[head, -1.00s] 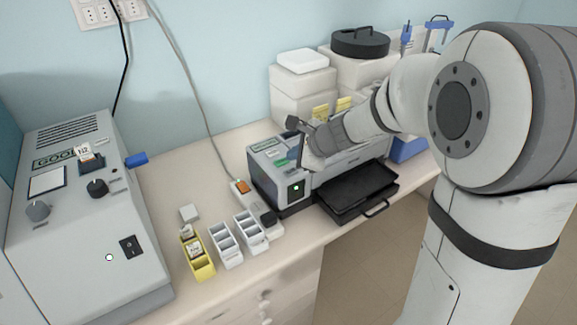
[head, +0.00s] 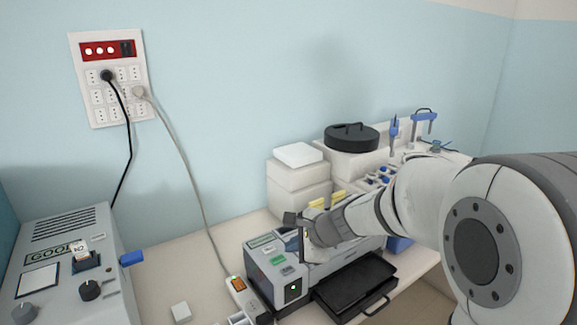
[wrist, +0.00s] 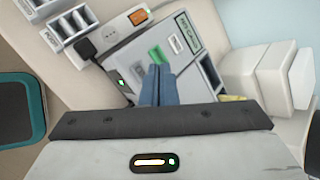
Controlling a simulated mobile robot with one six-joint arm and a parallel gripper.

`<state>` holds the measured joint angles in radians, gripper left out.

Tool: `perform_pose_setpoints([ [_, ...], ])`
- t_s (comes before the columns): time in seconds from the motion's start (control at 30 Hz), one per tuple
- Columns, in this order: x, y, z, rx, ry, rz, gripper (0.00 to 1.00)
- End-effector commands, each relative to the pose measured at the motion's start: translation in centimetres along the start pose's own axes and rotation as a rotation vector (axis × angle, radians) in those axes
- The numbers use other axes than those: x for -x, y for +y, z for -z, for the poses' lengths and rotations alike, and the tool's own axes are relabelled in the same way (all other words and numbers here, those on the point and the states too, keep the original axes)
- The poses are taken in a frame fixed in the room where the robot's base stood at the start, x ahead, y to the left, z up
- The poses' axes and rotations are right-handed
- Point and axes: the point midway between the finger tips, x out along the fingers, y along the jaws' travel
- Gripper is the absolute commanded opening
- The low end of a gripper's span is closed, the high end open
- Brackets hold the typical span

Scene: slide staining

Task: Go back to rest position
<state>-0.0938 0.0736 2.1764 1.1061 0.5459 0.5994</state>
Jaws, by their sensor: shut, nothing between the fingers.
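My arm reaches in from the right in the head view. My gripper (head: 303,240) is above the grey staining machine (head: 283,262), near its left end with the green button. In the wrist view my gripper (wrist: 157,70) shows its two blue-grey fingers pressed together, with nothing between them. The fingers cover part of the machine (wrist: 140,50) top. I cannot tell whether the fingertips touch the machine.
A black tray (head: 352,287) sticks out of the machine's front. White boxes (head: 298,180) stand behind it, with a black round lid (head: 351,136) to their right. A grey device (head: 75,270) stands at left. A power strip (head: 240,290) lies beside the machine.

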Motion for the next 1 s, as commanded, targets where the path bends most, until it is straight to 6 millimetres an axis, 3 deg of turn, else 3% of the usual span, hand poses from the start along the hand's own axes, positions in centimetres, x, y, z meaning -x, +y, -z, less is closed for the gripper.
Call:
perform_pose_setpoints([
  [0.23,7.9,7.9,-0.2,0.637,0.055,-0.171,0.0],
  [0.5,15.2,17.0,3.1,1.231,0.152,-0.468,0.0],
  [0.7,17.8,19.9,4.9,1.413,0.19,-0.609,0.0],
  [1.0,18.1,20.2,5.2,1.436,0.194,-0.631,0.0],
])
